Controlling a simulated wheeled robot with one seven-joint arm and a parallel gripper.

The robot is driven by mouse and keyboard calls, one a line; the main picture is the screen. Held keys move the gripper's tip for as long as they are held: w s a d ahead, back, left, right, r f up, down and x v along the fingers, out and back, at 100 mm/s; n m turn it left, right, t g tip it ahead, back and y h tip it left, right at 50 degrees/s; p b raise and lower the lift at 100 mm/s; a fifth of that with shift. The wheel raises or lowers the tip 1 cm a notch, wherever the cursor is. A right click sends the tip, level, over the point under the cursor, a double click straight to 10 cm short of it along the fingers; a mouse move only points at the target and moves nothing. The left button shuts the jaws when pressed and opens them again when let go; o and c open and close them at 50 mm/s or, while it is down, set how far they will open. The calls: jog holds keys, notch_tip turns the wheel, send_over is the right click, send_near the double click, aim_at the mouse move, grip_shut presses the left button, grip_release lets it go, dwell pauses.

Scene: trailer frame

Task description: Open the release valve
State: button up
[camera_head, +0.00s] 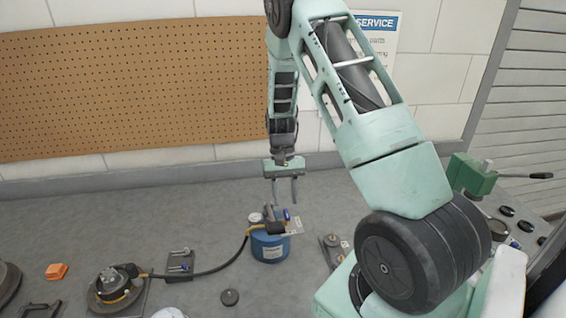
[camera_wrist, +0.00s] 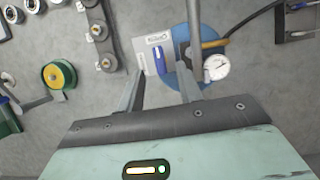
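A small blue tank (camera_head: 270,248) stands on the grey bench below my gripper (camera_head: 285,203). On its top are a round white gauge (camera_head: 256,218), a blue-handled lever (camera_head: 287,214) and a pale label plate (camera_head: 294,226). In the wrist view, the blue lever (camera_wrist: 163,61) and the label plate (camera_wrist: 153,46) lie ahead of the gap between my fingers (camera_wrist: 160,72). The gauge (camera_wrist: 217,67) is right of them. My gripper is open and empty, fingers pointing down above the tank top. The lever is the likely release valve; no readable label confirms it.
A black hose (camera_head: 210,270) runs left from the tank to a round fixture (camera_head: 118,287). A green vise (camera_head: 472,177) is right. A pegboard (camera_head: 130,85) hangs behind.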

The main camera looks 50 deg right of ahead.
jog(key=b+v, duration=0.3)
jog(key=v, duration=1.1)
jog(key=shift+d+r, duration=0.15)
jog(key=s+a+n+t+h+b, duration=0.1)
jog(key=s+a+n, duration=0.25)
jog(key=a, duration=0.95)
jog(key=s+a+n+b, duration=0.15)
jog(key=a+n, duration=0.25)
jog(key=a, duration=1)
jog(key=s+a+f+n+t, duration=0.1)
jog(key=s+a+n, duration=0.3)
jog(key=s, duration=0.5)
jog(key=s+a+f+n+t+h, duration=0.1)
jog(key=s+a+f+n, duration=0.1)
jog(key=s+a, duration=0.4)
jog(key=s+n, duration=0.1)
jog(key=s, duration=0.2)
jog(key=shift+s+a+f+n+t, duration=0.25)
jog(key=shift+s+a+n+t, duration=0.05)
jog(key=shift+s+a+n, duration=0.1)
jog(key=shift+d, duration=0.15)
